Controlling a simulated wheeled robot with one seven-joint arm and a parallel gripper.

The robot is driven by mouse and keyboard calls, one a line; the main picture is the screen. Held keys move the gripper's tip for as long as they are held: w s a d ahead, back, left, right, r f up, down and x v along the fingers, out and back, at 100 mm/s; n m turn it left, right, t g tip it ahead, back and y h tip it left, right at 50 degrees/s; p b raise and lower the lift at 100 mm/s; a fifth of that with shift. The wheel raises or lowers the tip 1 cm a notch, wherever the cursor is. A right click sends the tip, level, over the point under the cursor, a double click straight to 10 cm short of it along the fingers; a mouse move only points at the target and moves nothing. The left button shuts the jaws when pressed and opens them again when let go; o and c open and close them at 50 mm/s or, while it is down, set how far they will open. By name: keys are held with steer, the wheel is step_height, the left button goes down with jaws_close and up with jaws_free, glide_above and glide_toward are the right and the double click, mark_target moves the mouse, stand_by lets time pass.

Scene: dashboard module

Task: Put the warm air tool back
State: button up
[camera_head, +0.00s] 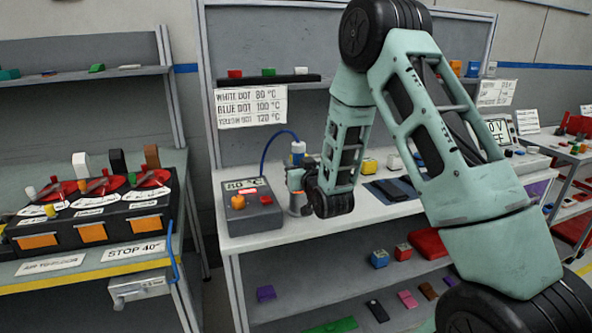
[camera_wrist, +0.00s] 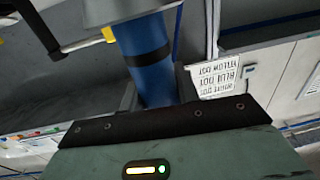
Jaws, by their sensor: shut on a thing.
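The warm air tool (camera_head: 298,148) is a blue and white upright cylinder at the left end of the white bench, with a blue cable arching from its top to the control box. My gripper (camera_head: 297,178) is shut on it. In the wrist view the tool's blue body (camera_wrist: 149,72) with a black band rises from behind the dark edge of my gripper.
The grey control box (camera_head: 262,216) reads 80 °C and has an orange knob (camera_head: 238,202); it stands just left of the tool. A sign (camera_head: 250,106) lists dot temperatures. Yellow and white blocks and a dark mat (camera_head: 392,190) lie to the right. A shelf sits above.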

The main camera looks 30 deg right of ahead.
steer(key=shift+f, duration=0.8)
steer(key=shift+f, duration=0.15)
steer(key=o, duration=1)
steer(key=shift+c, duration=0.2)
